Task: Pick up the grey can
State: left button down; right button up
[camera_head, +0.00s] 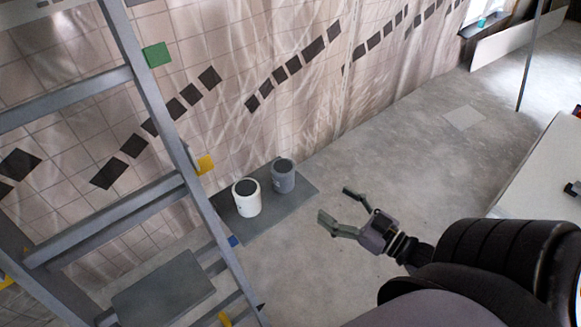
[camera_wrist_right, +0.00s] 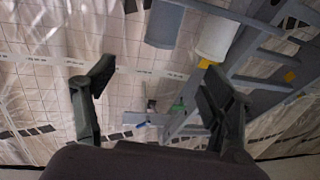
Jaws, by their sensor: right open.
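In the right wrist view, the grey can (camera_wrist_right: 163,26) shows at the top, beyond my open right gripper (camera_wrist_right: 158,76). The white can (camera_wrist_right: 214,38) is right of it there. My left gripper is not in view.
A grey ladder (camera_head: 168,135) leans at the left, with its rail near the white can. The tiled wall (camera_head: 230,60) rises behind the mat. A pale tabletop (camera_head: 540,170) is at the right. The concrete floor (camera_head: 400,150) between is mostly clear.

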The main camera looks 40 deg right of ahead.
send_near(274, 162)
jog(key=shift+w+d+f, duration=0.1)
jog(key=shift+w+f, duration=0.45)
jog(key=shift+w, duration=0.2)
jog(key=shift+w+p, duration=0.35)
jog(key=shift+w, duration=0.3)
jog(key=shift+x, duration=2.4)
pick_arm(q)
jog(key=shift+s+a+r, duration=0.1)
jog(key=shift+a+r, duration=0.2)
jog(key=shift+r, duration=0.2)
pick_arm(e)
jog(key=shift+s+r, duration=0.1)
jog(key=c, duration=0.4)
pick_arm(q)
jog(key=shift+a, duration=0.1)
pick_arm(e)
jog(key=c, duration=1)
